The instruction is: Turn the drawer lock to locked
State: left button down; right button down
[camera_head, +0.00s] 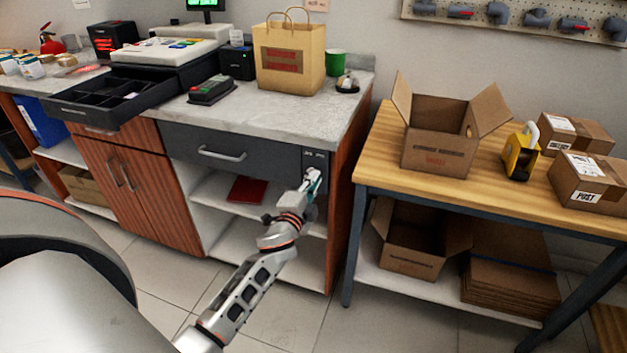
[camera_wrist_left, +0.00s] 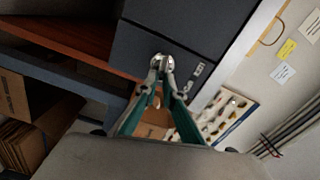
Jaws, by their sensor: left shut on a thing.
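The dark grey drawer (camera_head: 270,168) under the counter is closed, with a metal bar handle (camera_head: 222,155). The wrist view also shows its dark front (camera_wrist_left: 190,30). My left gripper (camera_head: 314,178) is at the drawer's right end, by small pale markings (camera_head: 314,154). In the wrist view its green-sided fingers (camera_wrist_left: 162,66) are shut on the small metal drawer lock piece (camera_wrist_left: 161,60) at the drawer face. The fingertips cover much of the lock, so I cannot tell which way it is turned. Pale markings (camera_wrist_left: 197,70) are beside it. My right gripper is not in view.
The open cash drawer (camera_head: 120,95) sticks out over the counter's left part. A paper bag (camera_head: 290,57) and a card terminal (camera_head: 212,90) stand on the counter. A wooden packing table (camera_head: 385,160) with boxes stands close on the right. Tiled floor lies in front.

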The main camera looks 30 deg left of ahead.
pick_arm(q)
jog(key=shift+f+m, duration=0.2)
jog(key=shift+m, duration=0.9)
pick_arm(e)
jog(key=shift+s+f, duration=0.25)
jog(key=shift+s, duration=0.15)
pick_arm(q)
jog(key=c, duration=2.2)
grip_release()
jog(key=shift+o, duration=0.2)
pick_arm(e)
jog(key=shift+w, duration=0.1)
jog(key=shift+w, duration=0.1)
